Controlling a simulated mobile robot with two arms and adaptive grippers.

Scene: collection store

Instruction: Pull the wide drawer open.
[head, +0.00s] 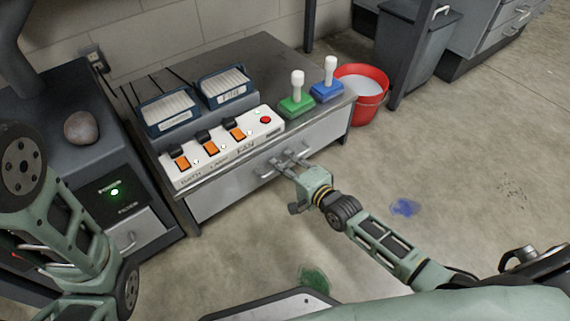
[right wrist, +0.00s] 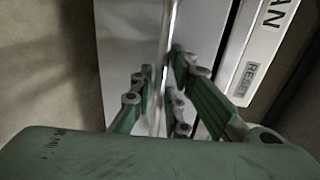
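The wide drawer (head: 228,194) has a pale grey front under the dark table top in the head view. Its front looks flush with the table, with no visible gap. A metal bar handle (head: 264,174) runs along it; the bar also shows upright in the right wrist view (right wrist: 170,25). My right gripper (head: 291,162) is at the handle, its fingers on either side of the bar (right wrist: 163,75). The fingers look apart, with a gap beside the bar; firm contact is not clear. My left arm is at the left edge; its gripper's fingers do not show.
On the table (head: 262,58) stand a white switch panel (head: 221,152), two blue card boxes (head: 168,112), and green (head: 296,104) and blue (head: 327,91) joysticks. A red bucket (head: 366,113) stands right of it. A dark cabinet (head: 75,143) stands left.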

